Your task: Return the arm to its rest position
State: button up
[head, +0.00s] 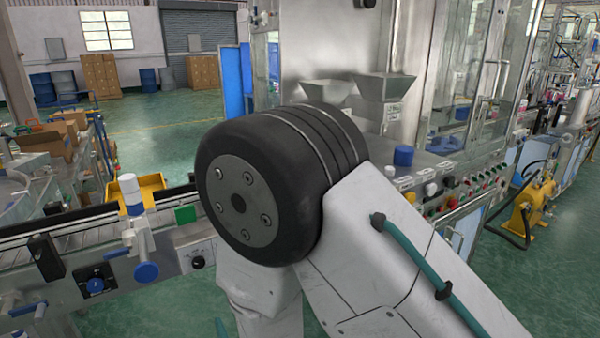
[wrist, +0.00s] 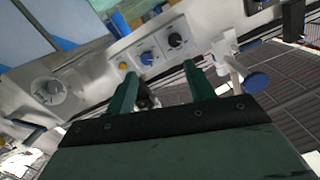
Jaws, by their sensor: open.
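My gripper (wrist: 163,88) shows in the wrist view as two green fingers held apart, with nothing between them. Past the fingertips is a machine panel (wrist: 125,58) with dark, blue and yellow knobs; I cannot tell the exact gap to it. In the head view my own arm fills the middle, with a large dark joint and white links. My gripper is hidden in the head view.
A conveyor (head: 60,235) runs along the left, with a blue-knobbed clamp (head: 145,262) and a control box (head: 193,250) on its near side. A machine console (head: 455,190) with buttons stands at the right. A yellow pump (head: 530,205) sits on the green floor.

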jog(key=s+d+f+n+g+h, duration=0.2)
jog(key=s+d+f+g+h, duration=0.2)
jog(key=s+f+g, duration=0.4)
jog(key=s+d+r+m+g+h, duration=0.1)
jog(key=s+d+r, duration=0.2)
jog(key=d+r, duration=0.8)
jog(key=s+d+r+m+g+h, duration=0.2)
jog(key=s+d+r, duration=0.2)
jog(key=d+r, duration=0.7)
jog(key=s+d+r+m+g+h, duration=0.1)
jog(key=s+d+r, duration=0.3)
jog(key=d+r, duration=0.7)
jog(key=d+g, duration=0.1)
jog(key=d, duration=0.1)
jog(key=shift+s+d+r+m+h, duration=0.25)
jog(key=shift+d+r+m+h, duration=0.05)
jog(key=shift+d+h, duration=0.1)
